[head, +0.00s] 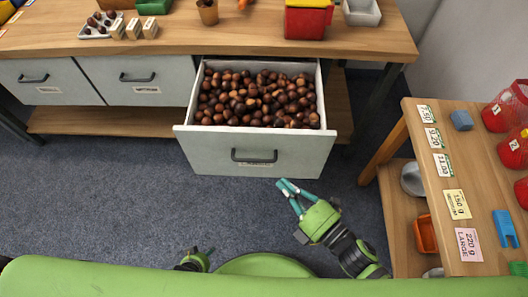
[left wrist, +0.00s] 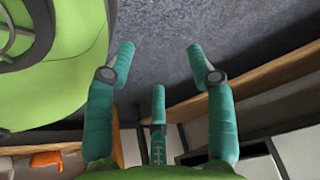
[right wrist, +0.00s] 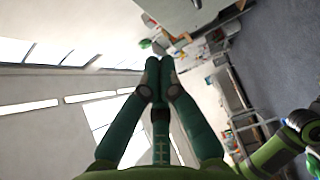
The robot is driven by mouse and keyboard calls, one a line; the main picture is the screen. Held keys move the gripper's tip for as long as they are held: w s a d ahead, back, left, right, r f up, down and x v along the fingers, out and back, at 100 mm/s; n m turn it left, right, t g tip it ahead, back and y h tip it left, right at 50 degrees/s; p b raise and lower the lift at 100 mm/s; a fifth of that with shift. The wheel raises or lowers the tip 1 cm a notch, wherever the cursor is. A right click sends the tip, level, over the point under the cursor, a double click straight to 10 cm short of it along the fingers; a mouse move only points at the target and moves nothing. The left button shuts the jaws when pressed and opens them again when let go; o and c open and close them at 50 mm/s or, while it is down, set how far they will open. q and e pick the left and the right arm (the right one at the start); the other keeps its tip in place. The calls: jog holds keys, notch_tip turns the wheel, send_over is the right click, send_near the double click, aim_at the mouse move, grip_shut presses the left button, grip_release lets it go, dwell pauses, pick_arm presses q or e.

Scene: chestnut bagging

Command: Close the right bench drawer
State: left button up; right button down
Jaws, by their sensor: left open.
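The right bench drawer (head: 250,151) is pulled well out from the bench and is full of brown chestnuts (head: 255,98). Its front has a dark handle (head: 254,157). My right gripper (head: 283,183) is just in front of and to the right of the handle in the head view, apart from it as far as I can tell. In the right wrist view its fingertips (right wrist: 155,75) meet with nothing between them. My left gripper (left wrist: 158,48) is open and empty; in the head view only a small part shows at the lower left.
Two closed drawers (head: 138,80) are to the left. The wooden bench top (head: 250,30) carries a red box (head: 306,20), a tray (head: 362,12) and a cup. A side table (head: 445,215) with labels and red bags stands at the right. Carpet (head: 110,185) is clear in front.

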send_near(246, 134)
jog(key=a, duration=0.3)
pick_arm(q)
jog(key=shift+s+a+p, duration=0.1)
jog(key=shift+s+p, duration=0.25)
jog(key=shift+s, duration=0.3)
pick_arm(e)
jog(key=shift+w+a+f+n, duration=0.1)
jog(key=shift+w+a+n, duration=0.1)
jog(key=shift+w, duration=0.75)
jog(key=shift+w+a+f+n, duration=0.1)
jog(key=shift+w+a, duration=0.15)
jog(key=shift+w, duration=0.75)
